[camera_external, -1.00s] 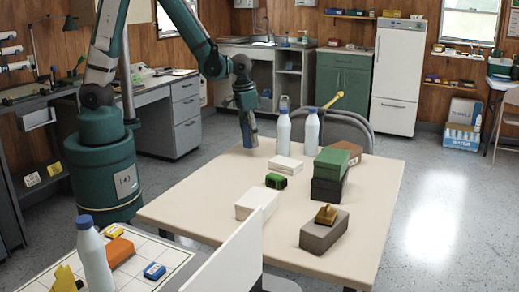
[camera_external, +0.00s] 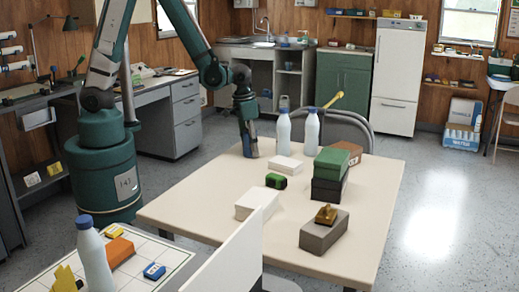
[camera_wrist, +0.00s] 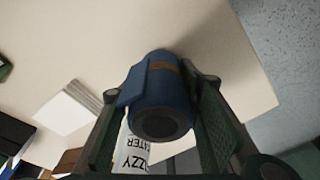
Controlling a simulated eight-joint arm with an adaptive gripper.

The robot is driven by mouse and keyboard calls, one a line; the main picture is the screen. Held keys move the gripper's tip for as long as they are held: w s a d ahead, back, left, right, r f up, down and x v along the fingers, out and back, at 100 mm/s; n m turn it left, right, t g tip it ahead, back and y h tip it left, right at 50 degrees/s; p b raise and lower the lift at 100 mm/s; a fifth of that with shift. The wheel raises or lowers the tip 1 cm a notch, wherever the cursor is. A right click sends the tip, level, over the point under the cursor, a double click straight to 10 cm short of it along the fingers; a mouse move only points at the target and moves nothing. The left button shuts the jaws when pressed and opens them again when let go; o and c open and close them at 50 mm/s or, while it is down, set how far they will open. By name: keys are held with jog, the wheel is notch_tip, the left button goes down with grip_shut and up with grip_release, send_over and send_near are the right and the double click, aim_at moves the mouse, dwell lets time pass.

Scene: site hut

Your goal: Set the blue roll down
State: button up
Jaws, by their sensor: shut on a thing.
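The blue roll (camera_wrist: 162,88) is upright between the fingers of my gripper (camera_wrist: 166,90) in the wrist view, its dark round end facing the camera. A brown band shows on its side. In the external view my gripper (camera_external: 248,136) points down over the far left part of the cream table (camera_external: 190,205). The roll there is mostly covered by the fingers. Its lower end is at or just above the tabletop; I cannot tell if it touches.
Two white bottles (camera_external: 312,132) stand right of my gripper, with a white box (camera_external: 284,163) in front. A green box (camera_external: 331,161) on a black box (camera_external: 327,188), a small green box (camera_external: 276,181) and a grey block (camera_external: 324,235) stand nearer. The table's left front is clear.

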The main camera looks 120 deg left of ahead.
jog(key=o, duration=0.9)
jog(key=shift+f, duration=0.1)
jog(key=shift+s+d+r+p, duration=0.2)
jog(key=shift+r+p, duration=0.35)
jog(key=shift+r, duration=1.5)
jog(key=shift+s+d+r+p, duration=0.25)
jog(key=shift+r+p, duration=0.3)
jog(key=shift+r, duration=1.45)
jog(key=shift+s+d+r+p, duration=0.2)
jog(key=shift+r+p, duration=0.35)
jog(key=shift+r, duration=1.5)
